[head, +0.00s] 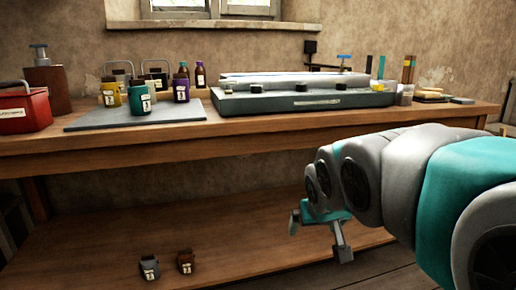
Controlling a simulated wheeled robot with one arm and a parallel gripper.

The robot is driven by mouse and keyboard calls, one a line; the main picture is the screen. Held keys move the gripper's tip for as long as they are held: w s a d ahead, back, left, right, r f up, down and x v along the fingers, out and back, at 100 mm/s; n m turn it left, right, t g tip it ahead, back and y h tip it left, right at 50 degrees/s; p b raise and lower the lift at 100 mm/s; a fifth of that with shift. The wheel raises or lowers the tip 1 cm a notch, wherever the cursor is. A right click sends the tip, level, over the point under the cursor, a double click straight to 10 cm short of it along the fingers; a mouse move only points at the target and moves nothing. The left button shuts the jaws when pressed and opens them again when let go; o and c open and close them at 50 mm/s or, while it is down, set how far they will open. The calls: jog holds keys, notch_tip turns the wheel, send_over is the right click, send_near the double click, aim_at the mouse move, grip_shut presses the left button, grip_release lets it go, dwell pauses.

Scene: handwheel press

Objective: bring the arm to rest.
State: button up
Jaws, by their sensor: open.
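My arm comes in from the right edge of the head view and reaches forward and left, in front of the bench. My gripper (318,236) is at its end, below the bench top and above the right part of the lower shelf. Its jaws are apart and nothing shows between them. It appears clear of the bench and shelf, though the exact gap is hard to judge.
The wooden bench (260,143) carries a grey mat (90,122) with several jars, a red box (25,108) and a long grey press bed (300,102). Two small jars (150,269) (186,262) stand on the lower shelf (100,235). The shelf's middle is clear.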

jog(key=s+d+f+g+p, duration=0.1)
jog(key=s+f+g, duration=0.2)
jog(key=s, duration=0.6)
jog(key=s+d+f+g+p, duration=0.1)
jog(key=s+f+g, duration=0.2)
jog(key=s, duration=0.7)
jog(key=s+d+f+g+p, duration=0.1)
jog(key=s+f+g+p, duration=0.1)
jog(key=s, duration=0.7)
notch_tip(320, 180, down, 2)
jog(key=shift+s+f+m+g, duration=0.2)
jog(key=shift+s+m+g, duration=0.1)
jog(key=shift+m+g, duration=0.15)
